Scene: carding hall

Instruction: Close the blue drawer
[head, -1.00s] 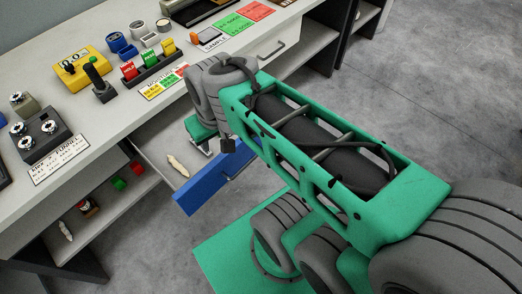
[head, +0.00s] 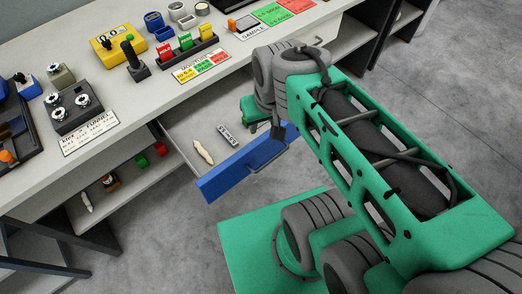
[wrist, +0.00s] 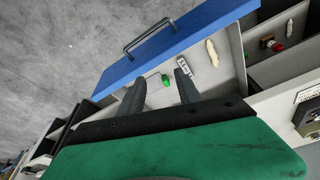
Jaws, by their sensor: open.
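The blue drawer (head: 248,162) stands pulled out from under the grey workbench, with a dark bar handle on its blue front. In the wrist view its blue front (wrist: 178,45) lies beyond my fingers, with the handle on the outer side. Inside lie a pale spindle-shaped thing (head: 203,152) and a small grey labelled block (head: 227,135); the wrist view also shows a small green thing (wrist: 165,81) there. My gripper (wrist: 158,88) is open, its two dark fingers apart over the drawer's inside. Whether they touch anything I cannot tell. In the head view my arm hides part of the drawer's right end.
The bench top holds a yellow box (head: 117,43), a rack of coloured tags (head: 187,47) and a dark knob box (head: 74,108). A lower shelf (head: 120,188) with small items lies left of the drawer. Floor in front is grey.

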